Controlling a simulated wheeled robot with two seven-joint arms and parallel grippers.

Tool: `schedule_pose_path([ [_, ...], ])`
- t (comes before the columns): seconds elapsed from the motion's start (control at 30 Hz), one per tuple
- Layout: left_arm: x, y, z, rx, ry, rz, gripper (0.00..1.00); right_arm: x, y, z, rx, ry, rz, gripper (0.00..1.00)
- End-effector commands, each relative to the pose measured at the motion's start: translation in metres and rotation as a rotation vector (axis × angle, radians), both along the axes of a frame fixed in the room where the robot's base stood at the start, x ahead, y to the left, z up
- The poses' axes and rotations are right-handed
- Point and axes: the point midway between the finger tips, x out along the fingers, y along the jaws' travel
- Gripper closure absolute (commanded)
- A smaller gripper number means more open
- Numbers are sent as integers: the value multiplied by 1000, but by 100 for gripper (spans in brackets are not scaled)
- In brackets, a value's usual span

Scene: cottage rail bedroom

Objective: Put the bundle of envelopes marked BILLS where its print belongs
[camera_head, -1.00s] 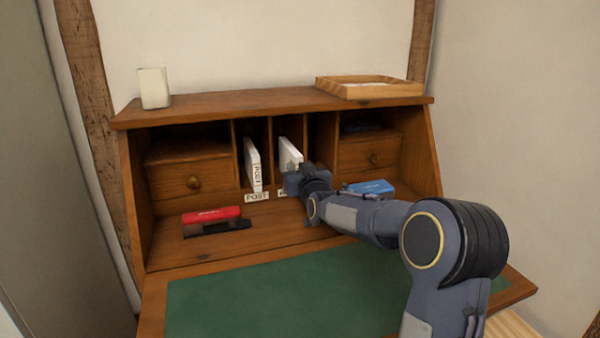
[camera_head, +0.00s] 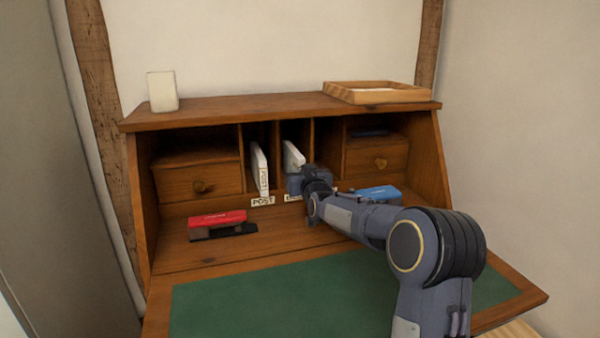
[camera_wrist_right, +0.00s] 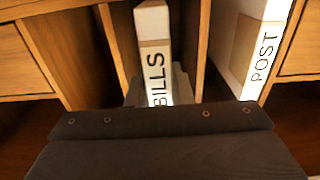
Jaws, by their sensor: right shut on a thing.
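The white BILLS envelope bundle (camera_head: 293,157) stands upright in a narrow pigeonhole right of the POST bundle. Its BILLS print faces out in the right wrist view (camera_wrist_right: 155,50). My right gripper (camera_head: 298,184) is at the mouth of that slot, shut on the lower part of the bundle; its fingertips are partly hidden. The white POST bundle (camera_head: 261,169) stands in the slot to the left, above a POST label (camera_head: 263,201). A second label (camera_head: 293,197), under the BILLS slot, is partly covered by my gripper. My left gripper is not in view.
A red stapler-like object (camera_head: 217,222) lies on the left of the desk and a blue object (camera_head: 378,193) on the right, near my forearm. Drawers flank the slots. A wooden tray (camera_head: 375,97) and white cup (camera_head: 162,92) stand on top. The green writing surface (camera_head: 270,300) is clear.

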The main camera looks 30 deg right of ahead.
Motion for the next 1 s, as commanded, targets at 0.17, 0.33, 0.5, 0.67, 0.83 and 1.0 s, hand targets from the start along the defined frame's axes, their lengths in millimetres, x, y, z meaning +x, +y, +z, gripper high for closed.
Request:
schedule_pose_path([
  [0.17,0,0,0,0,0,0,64,0,0,1,0,-2,0,74],
  [0.33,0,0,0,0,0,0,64,0,0,1,0,-1,0,55],
  [0.5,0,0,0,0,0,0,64,0,0,0,0,-1,0,55],
  [0.67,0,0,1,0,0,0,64,-6,1,1,0,0,0,55],
  [0.83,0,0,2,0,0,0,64,-32,8,1,1,0,1,55],
  [1.0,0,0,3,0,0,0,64,-59,14,1,1,0,-1,55],
])
